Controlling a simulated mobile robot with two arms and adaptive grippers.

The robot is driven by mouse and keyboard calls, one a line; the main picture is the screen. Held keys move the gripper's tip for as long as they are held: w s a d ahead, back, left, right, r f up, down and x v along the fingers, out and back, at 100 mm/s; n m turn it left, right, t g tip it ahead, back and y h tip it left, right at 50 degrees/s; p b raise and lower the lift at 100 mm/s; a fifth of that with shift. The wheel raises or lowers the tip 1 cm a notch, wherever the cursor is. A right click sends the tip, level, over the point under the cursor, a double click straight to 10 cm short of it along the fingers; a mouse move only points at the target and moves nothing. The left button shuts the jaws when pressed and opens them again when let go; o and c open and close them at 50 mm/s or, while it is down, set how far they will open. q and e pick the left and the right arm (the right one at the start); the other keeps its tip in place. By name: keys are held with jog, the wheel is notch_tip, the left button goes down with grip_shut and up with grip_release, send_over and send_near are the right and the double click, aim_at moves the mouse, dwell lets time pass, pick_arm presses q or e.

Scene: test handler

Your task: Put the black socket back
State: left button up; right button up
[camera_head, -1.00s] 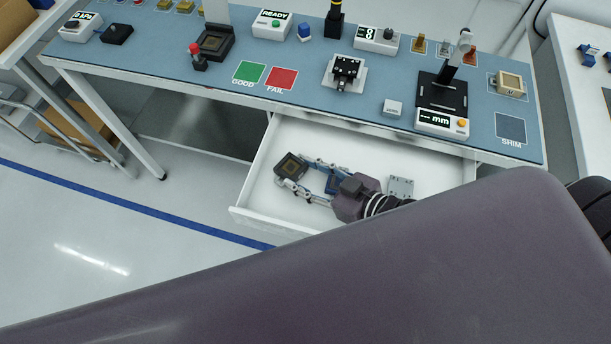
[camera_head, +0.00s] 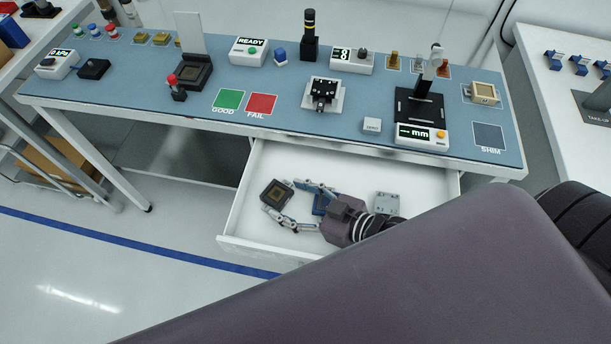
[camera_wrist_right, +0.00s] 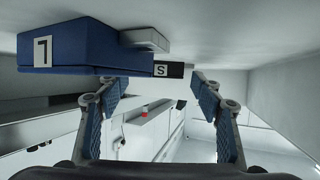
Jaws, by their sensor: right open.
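The black socket (camera_head: 277,192), a square block with a tan centre, lies in the open white drawer (camera_head: 232,212) near its left side. My right gripper (camera_head: 280,198) is low in the drawer, fingers spread and pointing left, with the tips close to the socket. I cannot tell whether they touch it. In the right wrist view the spread fingers (camera_wrist_right: 155,84) frame a black block marked S (camera_wrist_right: 168,70), apparently the socket. A blue block (camera_wrist_right: 85,46) with a white number label is nearer; it also shows between the fingers in the head view (camera_head: 322,204). My left gripper is out of view.
A grey plate (camera_head: 387,202) lies at the drawer's right. On the blue-topped bench (camera_head: 200,115) above stand a black fixture with a red-knobbed lever (camera_head: 192,76), the READY box (camera_head: 250,51) and a gauge stand (camera_head: 422,108). My arm covers the lower right.

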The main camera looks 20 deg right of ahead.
jog(key=v, duration=1)
jog(key=shift+s, duration=0.2)
jog(key=shift+v, duration=0.8)
jog(key=shift+r+p, duration=0.15)
jog(key=shift+p, duration=0.15)
